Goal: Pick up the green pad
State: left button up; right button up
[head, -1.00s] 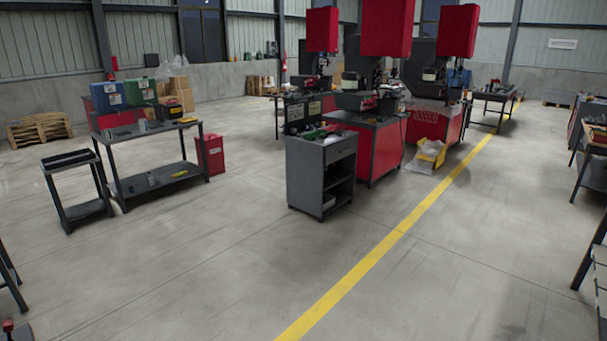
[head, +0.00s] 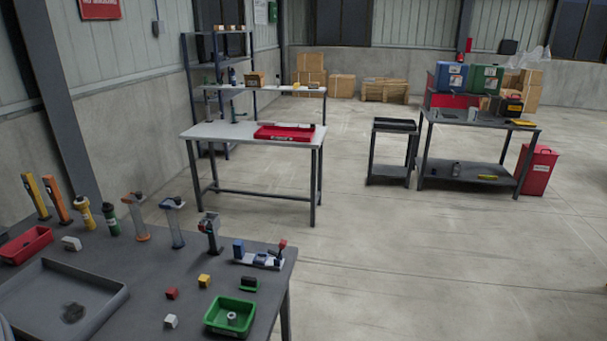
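A small green piece (head: 248,289) with a black block on or behind it lies on the dark workbench (head: 190,322), near its right edge. It is the small flat green thing that best fits the green pad, but it is too small to be sure. A green tray (head: 213,319) with a grey ring-shaped part (head: 232,319) in it sits just in front of it. Neither of my grippers shows in the head view.
A grey tray (head: 110,297), a red bin (head: 22,246), small red (head: 171,294), yellow (head: 204,281) and white blocks (head: 170,321) share the bench. Several upright tools line its back. Another table (head: 225,133) stands behind; open floor lies right.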

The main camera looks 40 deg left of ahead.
aim_at(249, 283)
jog(key=i+u, duration=0.1)
jog(key=u, duration=0.3)
jog(key=i+l+u, duration=0.15)
jog(key=u, duration=0.2)
jog(key=i+l+u, duration=0.1)
jog(key=u, duration=0.3)
jog(key=l+u, duration=0.1)
jog(key=u, duration=0.3)
jog(key=i+l, duration=0.05)
